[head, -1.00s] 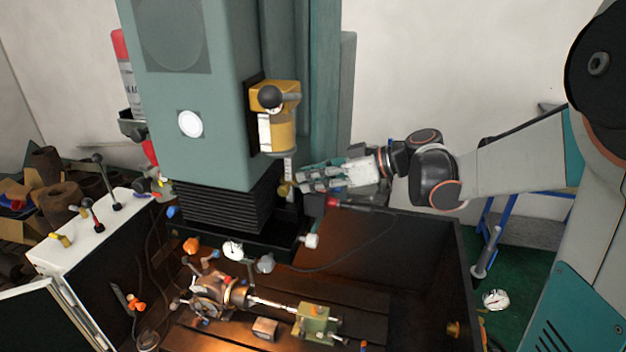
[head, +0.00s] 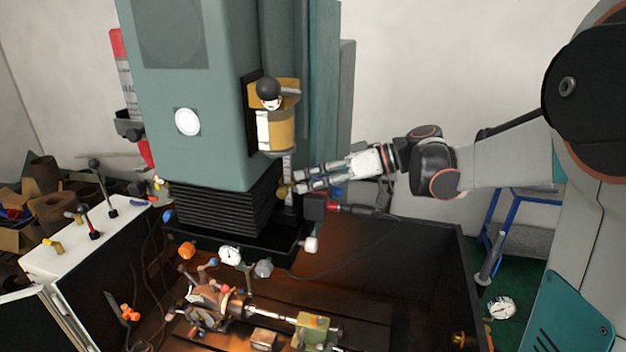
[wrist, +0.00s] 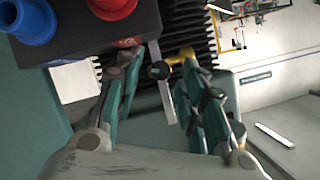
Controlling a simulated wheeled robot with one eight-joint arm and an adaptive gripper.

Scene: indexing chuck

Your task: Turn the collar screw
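A small yellow screw with a dark round end (wrist: 180,59), which looks like the collar screw, sits on a thin grey upright bar in front of the black bellows. It also shows in the head view (head: 283,190), below the yellow housing. My gripper (wrist: 160,58) is open, with one finger on each side of the bar. The screw lies between the fingertips, closer to the right one; I cannot tell whether that fingertip touches it. In the head view my gripper (head: 297,180) reaches in from the right with its tips just beside the screw.
A black box with a red and a blue button (wrist: 112,5) is close to the left finger. Black bellows (head: 225,208) stand behind the screw. The chuck (head: 208,303) and a green block (head: 315,332) sit below on the machine bed.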

